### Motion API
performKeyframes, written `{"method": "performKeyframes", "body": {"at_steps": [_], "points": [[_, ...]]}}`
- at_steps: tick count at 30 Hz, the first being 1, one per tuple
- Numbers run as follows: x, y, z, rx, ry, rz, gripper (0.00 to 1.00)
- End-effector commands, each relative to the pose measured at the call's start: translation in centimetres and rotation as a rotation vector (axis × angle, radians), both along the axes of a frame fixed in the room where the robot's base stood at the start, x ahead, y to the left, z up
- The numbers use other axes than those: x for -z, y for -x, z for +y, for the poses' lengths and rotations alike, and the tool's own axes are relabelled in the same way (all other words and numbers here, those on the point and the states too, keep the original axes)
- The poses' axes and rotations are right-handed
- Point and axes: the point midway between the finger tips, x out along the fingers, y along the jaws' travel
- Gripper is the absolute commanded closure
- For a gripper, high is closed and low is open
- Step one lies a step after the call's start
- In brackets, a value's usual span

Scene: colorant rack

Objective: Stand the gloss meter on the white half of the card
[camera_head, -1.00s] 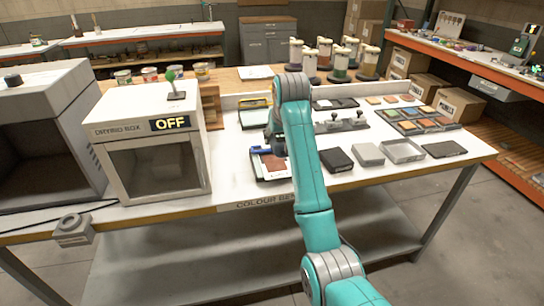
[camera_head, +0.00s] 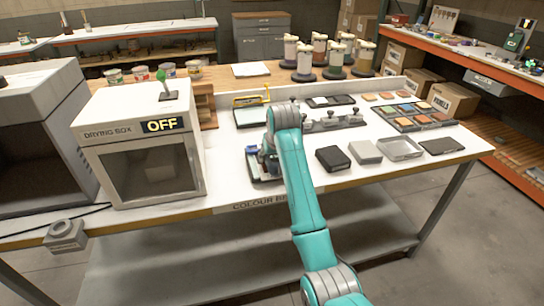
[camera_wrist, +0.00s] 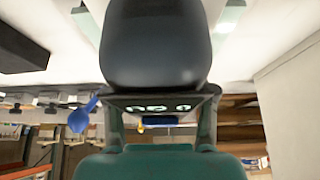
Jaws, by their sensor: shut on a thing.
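My gripper (camera_head: 268,158) is low over the front middle of the bench, partly hidden behind my arm. In the wrist view its grey fingers stand at both sides of a dark, rounded device with a lit display (camera_wrist: 150,107), which appears to be the gloss meter (camera_wrist: 155,45). The gripper is shut on it. In the head view the meter is mostly hidden. A tray or board with a card (camera_head: 258,177) lies below the gripper. The card's halves are largely covered, and I cannot tell whether the meter touches it.
The drying box (camera_head: 145,140), marked OFF, stands at left. A yellow-edged tray (camera_head: 250,115) is behind. Some white bench top is clear between them.

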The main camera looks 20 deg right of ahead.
Motion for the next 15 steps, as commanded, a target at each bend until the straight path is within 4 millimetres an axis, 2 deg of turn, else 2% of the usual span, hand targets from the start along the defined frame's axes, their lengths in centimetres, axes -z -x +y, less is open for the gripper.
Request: {"method": "performKeyframes", "body": {"at_steps": [11,12,15], "points": [[0.45,-0.02,0.0,0.0,0.0,-0.002,0.99],[0.56,0.0,0.0,0.0,0.0,0.0,0.39],[0.54,0.0,0.0,0.0,0.0,0.0,0.19]]}}
